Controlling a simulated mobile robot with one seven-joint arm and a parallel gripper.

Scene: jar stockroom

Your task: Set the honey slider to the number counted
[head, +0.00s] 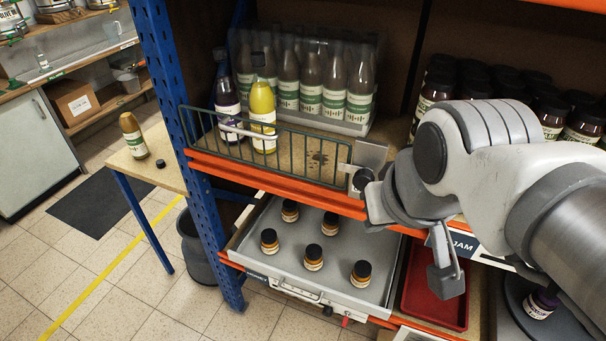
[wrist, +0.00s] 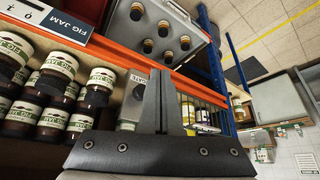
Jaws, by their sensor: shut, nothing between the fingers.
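The honey tray (head: 330,262) is pulled out on the lower shelf with several small dark-lidded amber jars standing in it. It also shows at the top of the wrist view (wrist: 188,16). My gripper (head: 446,278) is shut and empty, right of the tray. Its closed fingers show in the wrist view (wrist: 160,85).
A green wire rail (head: 300,165) fronts the upper shelf, with a yellow bottle (head: 262,115) behind it. A red tray (head: 438,300) lies right of the honey tray. Dark jars (wrist: 55,85) stand beside my gripper.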

